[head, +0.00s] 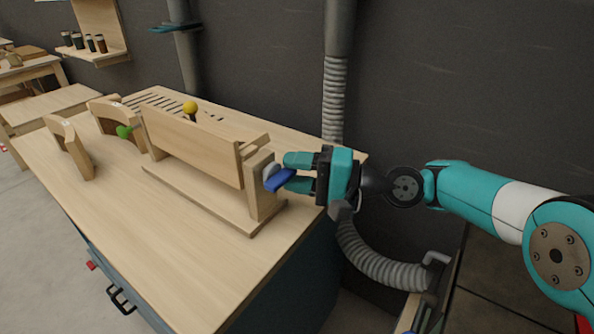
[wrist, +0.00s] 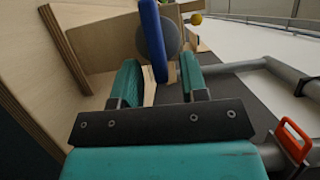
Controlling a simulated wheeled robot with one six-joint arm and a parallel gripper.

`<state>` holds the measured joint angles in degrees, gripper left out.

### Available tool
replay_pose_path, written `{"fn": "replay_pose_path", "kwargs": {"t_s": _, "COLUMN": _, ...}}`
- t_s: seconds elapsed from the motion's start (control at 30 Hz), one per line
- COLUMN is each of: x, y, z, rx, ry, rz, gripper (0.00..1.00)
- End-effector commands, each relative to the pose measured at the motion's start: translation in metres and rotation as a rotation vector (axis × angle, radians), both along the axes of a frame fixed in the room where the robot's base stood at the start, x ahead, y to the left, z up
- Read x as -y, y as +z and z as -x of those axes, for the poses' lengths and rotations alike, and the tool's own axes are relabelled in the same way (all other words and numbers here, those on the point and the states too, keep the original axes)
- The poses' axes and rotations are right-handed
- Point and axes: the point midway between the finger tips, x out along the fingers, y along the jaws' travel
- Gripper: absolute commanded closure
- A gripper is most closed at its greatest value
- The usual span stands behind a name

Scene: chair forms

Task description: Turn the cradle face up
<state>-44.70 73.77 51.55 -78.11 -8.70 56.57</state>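The wooden cradle (head: 190,148) hangs between end posts on a wooden base (head: 180,190) on the bench. A broad flat panel of it faces me; I cannot tell which way its open face points. A blue handle (head: 279,180) on a grey round hub (head: 270,171) sits at the near right post (head: 261,195). My gripper (head: 293,172) is at this handle, coming from the right. In the wrist view, the blue handle (wrist: 158,45) reaches between the two teal fingers (wrist: 160,82), with gaps on both sides. The grey hub (wrist: 170,38) is behind it.
A yellow ball (head: 190,107) on a stem stands behind the cradle, and a green knob (head: 123,131) is at its left. Curved wooden pieces (head: 70,148) stand on the bench's left. A grey pipe (head: 335,100) rises behind. The bench's front (head: 150,250) is clear.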

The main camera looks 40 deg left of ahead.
Motion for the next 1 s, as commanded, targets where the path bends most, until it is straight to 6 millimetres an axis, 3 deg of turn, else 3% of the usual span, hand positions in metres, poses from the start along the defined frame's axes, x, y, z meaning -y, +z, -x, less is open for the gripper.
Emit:
{"fn": "replay_pose_path", "kwargs": {"t_s": 0.4, "x": 0.000, "y": 0.003, "z": 0.000, "rx": 0.003, "ry": 0.001, "rz": -0.003, "gripper": 0.61}}
{"fn": "replay_pose_path", "kwargs": {"t_s": 0.53, "x": 0.000, "y": 0.017, "z": 0.000, "rx": 0.006, "ry": 0.001, "rz": -0.004, "gripper": 0.61}}
{"fn": "replay_pose_path", "kwargs": {"t_s": 0.63, "x": 0.000, "y": 0.038, "z": 0.000, "rx": 0.007, "ry": 0.001, "rz": -0.008, "gripper": 0.61}}
{"fn": "replay_pose_path", "kwargs": {"t_s": 0.67, "x": 0.000, "y": 0.047, "z": 0.000, "rx": 0.007, "ry": 0.001, "rz": -0.011, "gripper": 0.56}}
{"fn": "replay_pose_path", "kwargs": {"t_s": 0.73, "x": 0.000, "y": 0.067, "z": 0.000, "rx": 0.008, "ry": 0.001, "rz": -0.015, "gripper": 0.28}}
{"fn": "replay_pose_path", "kwargs": {"t_s": 0.77, "x": 0.000, "y": 0.076, "z": 0.000, "rx": 0.007, "ry": 0.002, "rz": -0.017, "gripper": 0.19}}
{"fn": "replay_pose_path", "kwargs": {"t_s": 0.9, "x": 0.001, "y": 0.115, "z": 0.000, "rx": 0.006, "ry": 0.004, "rz": -0.018, "gripper": 0.18}}
{"fn": "replay_pose_path", "kwargs": {"t_s": 0.93, "x": 0.001, "y": 0.123, "z": 0.001, "rx": 0.007, "ry": 0.004, "rz": -0.018, "gripper": 0.28}}
{"fn": "replay_pose_path", "kwargs": {"t_s": 0.97, "x": 0.001, "y": 0.131, "z": 0.001, "rx": 0.006, "ry": 0.004, "rz": -0.017, "gripper": 0.52}}
{"fn": "replay_pose_path", "kwargs": {"t_s": 1.0, "x": 0.001, "y": 0.141, "z": 0.001, "rx": 0.006, "ry": 0.004, "rz": -0.015, "gripper": 0.61}}
